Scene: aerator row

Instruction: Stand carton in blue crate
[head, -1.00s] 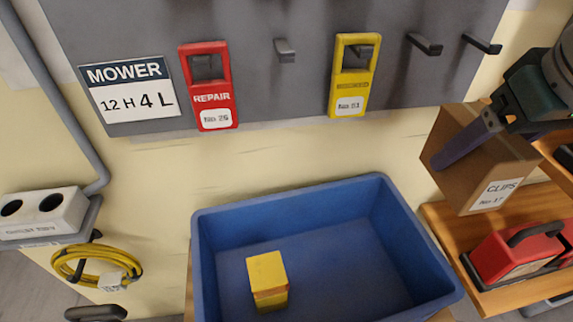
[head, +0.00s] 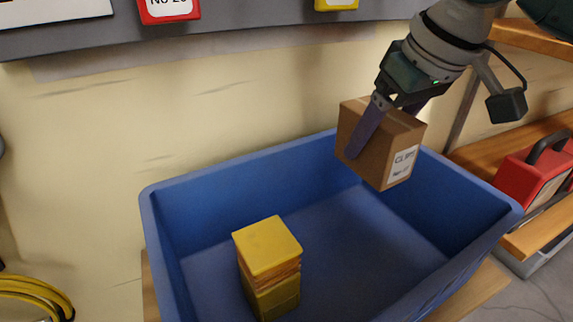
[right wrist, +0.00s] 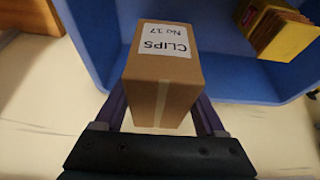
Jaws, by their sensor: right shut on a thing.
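The carton (head: 378,143) is a brown cardboard box with a white label reading CLIPS. My right gripper (head: 385,122) is shut on it, with a purple finger along its side. The carton is tilted and hangs over the back right part of the blue crate (head: 243,172). In the right wrist view the carton (right wrist: 165,72) sits between the two fingers of the right gripper (right wrist: 163,112), and the crate (right wrist: 222,58) lies beyond it. I cannot make out contact between carton and crate. My left gripper is not in view.
A yellow-topped stack (head: 268,258) stands in the left part of the crate; it also shows in the right wrist view (right wrist: 284,28). The crate floor to its right is clear. A red case (head: 535,172) sits on a wooden shelf at the right. The wall is close behind the crate.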

